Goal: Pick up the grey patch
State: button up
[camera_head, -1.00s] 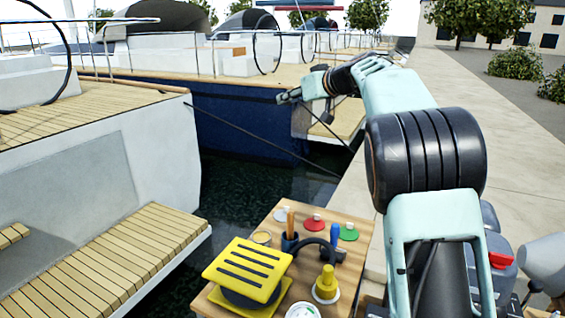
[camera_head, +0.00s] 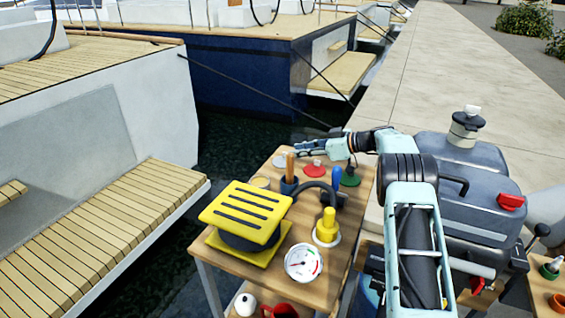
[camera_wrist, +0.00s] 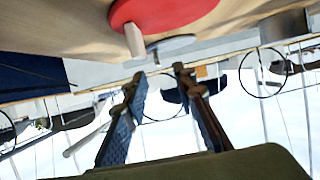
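The grey patch (camera_head: 279,161) is a small flat disc with a raised tab, lying at the far left edge of the wooden table (camera_head: 222,262). In the wrist view, which is upside down, the grey patch (camera_wrist: 178,43) shows edge-on just beyond the red patch (camera_wrist: 165,12) and its pale tab. My gripper (camera_head: 298,147) reaches left over the table's far edge, close to the grey patch. Its two fingers (camera_wrist: 158,75) are apart with nothing between them.
The red patch (camera_head: 315,171) and green patch (camera_head: 350,178) lie to the right. A blue cup holding a wooden-handled tool (camera_head: 289,185), a yellow slatted block (camera_head: 247,214), a yellow fitting (camera_head: 327,229) and a gauge (camera_head: 304,263) crowd the table. Water lies beyond its edge.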

aim_at(283, 159)
jog(key=x, duration=0.5)
jog(key=shift+w+f, duration=0.1)
jog(key=shift+w, duration=0.05)
jog(key=shift+c, duration=0.2)
grip_shut()
